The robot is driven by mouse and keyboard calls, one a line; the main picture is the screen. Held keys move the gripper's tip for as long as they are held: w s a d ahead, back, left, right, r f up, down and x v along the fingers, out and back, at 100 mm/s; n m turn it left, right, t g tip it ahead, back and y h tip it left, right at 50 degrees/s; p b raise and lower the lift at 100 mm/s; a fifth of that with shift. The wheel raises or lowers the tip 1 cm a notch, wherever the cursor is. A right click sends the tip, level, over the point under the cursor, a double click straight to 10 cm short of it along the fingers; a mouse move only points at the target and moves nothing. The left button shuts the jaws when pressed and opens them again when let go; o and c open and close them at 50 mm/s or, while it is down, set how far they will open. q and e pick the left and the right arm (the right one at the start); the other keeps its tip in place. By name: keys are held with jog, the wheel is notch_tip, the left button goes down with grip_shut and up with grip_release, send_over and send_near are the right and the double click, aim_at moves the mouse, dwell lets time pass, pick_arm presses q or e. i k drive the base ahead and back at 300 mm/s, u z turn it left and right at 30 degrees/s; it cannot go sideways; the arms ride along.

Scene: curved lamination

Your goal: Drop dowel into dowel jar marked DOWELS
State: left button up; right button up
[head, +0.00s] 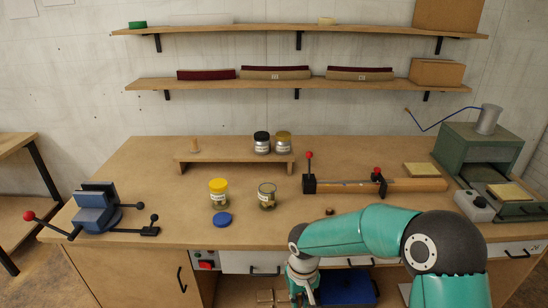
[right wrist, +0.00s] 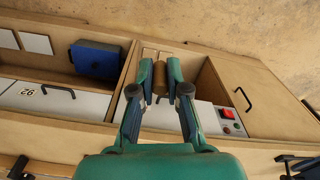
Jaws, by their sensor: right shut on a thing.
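My right gripper (right wrist: 160,72) is shut on a short brown wooden cylinder, the dowel (right wrist: 159,78), which sits between its two fingers. In the head view my right arm reaches down in front of the bench, and its hand is at the bottom edge with the fingertips hidden. On the bench stand a yellow-lidded glass jar (head: 219,194) and a lidless glass jar (head: 267,196). A blue lid (head: 222,219) lies in front of them. The jar labels are too small to read. My left gripper is not in view.
A vise (head: 97,208) stands left, a clamp bar (head: 410,185) right. A blue box (right wrist: 95,60) sits in the open bay below the bench top.

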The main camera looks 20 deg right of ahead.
aim_at(266, 201)
jog(key=u, duration=0.05)
jog(key=i, duration=1.05)
jog(key=z, duration=0.05)
